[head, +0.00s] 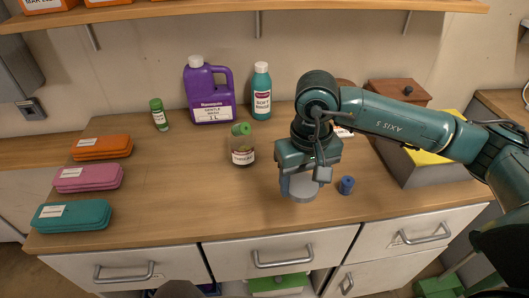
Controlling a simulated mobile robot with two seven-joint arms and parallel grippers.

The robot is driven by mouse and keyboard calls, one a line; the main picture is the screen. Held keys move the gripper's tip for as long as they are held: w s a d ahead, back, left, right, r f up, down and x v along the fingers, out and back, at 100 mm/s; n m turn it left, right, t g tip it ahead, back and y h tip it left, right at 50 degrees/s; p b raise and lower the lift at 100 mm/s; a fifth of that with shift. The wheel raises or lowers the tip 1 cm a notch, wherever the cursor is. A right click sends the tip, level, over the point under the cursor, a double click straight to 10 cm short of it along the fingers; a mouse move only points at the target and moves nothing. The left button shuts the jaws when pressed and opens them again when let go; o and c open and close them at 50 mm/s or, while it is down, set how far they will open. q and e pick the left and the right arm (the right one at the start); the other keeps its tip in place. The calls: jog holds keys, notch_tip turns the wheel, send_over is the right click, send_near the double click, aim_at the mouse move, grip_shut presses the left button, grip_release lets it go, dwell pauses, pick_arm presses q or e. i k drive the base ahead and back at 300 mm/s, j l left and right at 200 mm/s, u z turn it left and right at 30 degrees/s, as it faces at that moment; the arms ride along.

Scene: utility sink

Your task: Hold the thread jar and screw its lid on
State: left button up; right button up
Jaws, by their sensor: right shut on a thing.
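A small clear jar (243,157) with a white label stands upright near the middle of the counter. Something green shows at its top; I cannot tell whether it is inside the mouth or on it. My right gripper (302,183) points down to the right of the jar and nearer the front edge, apart from it. It is shut on a pale grey round thing (301,195), possibly the lid, partly hidden by the gripper. I cannot tell whether this thing touches the counter.
A small blue cylinder (346,185) stands just right of my right gripper. A purple jug (209,93), teal bottle (261,93) and green tube (159,114) stand behind. Orange (101,147), pink (88,178) and teal (71,216) cases lie left. The front middle is clear.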

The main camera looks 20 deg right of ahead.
aim_at(242, 149)
jog(key=k+l+z, duration=0.25)
jog(key=l, duration=0.4)
jog(key=k+l+z, duration=0.1)
jog(key=k+l, duration=0.15)
jog(key=k+l+z, duration=0.15)
jog(key=l, duration=0.3)
jog(key=k+l+z, duration=0.1)
jog(key=l, duration=0.25)
jog(key=k+l+z, duration=0.15)
jog(key=l, duration=0.2)
jog(key=i, duration=0.05)
